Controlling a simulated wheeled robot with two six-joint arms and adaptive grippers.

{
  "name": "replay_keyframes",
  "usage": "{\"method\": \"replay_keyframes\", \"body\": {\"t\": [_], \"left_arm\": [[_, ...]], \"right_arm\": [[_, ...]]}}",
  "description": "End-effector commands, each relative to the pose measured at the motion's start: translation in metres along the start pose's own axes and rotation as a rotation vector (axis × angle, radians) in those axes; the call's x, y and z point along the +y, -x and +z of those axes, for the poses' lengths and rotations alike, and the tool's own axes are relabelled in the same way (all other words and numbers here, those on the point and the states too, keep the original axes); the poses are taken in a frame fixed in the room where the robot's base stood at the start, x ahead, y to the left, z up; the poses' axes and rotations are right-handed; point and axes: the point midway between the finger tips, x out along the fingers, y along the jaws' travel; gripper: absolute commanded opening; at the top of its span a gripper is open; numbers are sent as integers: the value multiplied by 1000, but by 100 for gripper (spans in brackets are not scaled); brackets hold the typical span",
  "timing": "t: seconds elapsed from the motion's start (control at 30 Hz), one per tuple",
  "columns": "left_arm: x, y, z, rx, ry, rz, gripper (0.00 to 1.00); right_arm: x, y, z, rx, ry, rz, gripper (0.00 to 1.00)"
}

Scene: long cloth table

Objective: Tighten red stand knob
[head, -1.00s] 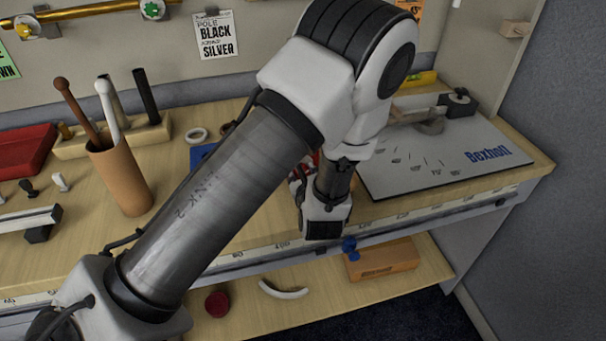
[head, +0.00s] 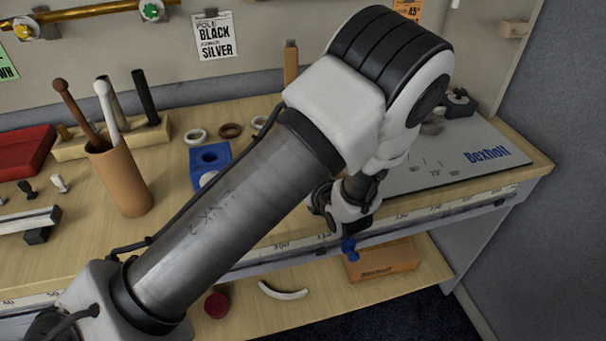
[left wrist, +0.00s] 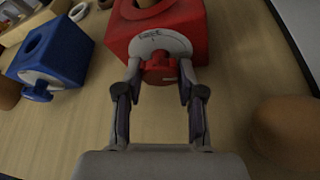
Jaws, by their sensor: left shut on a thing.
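In the left wrist view a red stand (left wrist: 190,28) stands upright on the wooden table, with a round opening in its top. Its front has a white round plate (left wrist: 150,42) with small dark lettering, which I cannot read surely. The red knob (left wrist: 160,73) sticks out from this plate. My left gripper (left wrist: 160,68) is shut on the knob, one finger on each side. In the head view my left arm hides the red stand and the gripper's fingertips. My right gripper is in neither view.
A blue stand (left wrist: 55,48) with a blue knob (left wrist: 38,92) stands left of the red one. A brown rounded object (left wrist: 288,130) is at the right. The head view shows a brown cup (head: 121,180) with tools and a grey board (head: 460,152).

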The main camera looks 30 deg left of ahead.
Motion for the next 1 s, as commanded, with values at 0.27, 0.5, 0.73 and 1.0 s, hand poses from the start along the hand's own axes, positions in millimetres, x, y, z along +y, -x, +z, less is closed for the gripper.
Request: {"method": "replay_keyframes", "body": {"t": [0.27,0.5,0.73,1.0], "left_arm": [[0,0,2,-5,-4,2,3],[0,0,2,-5,-4,2,49],[0,0,1,-3,-4,2,49],[0,0,0,-1,5,-3,49]], "right_arm": [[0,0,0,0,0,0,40],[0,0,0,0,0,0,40],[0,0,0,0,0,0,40],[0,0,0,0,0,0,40]]}}
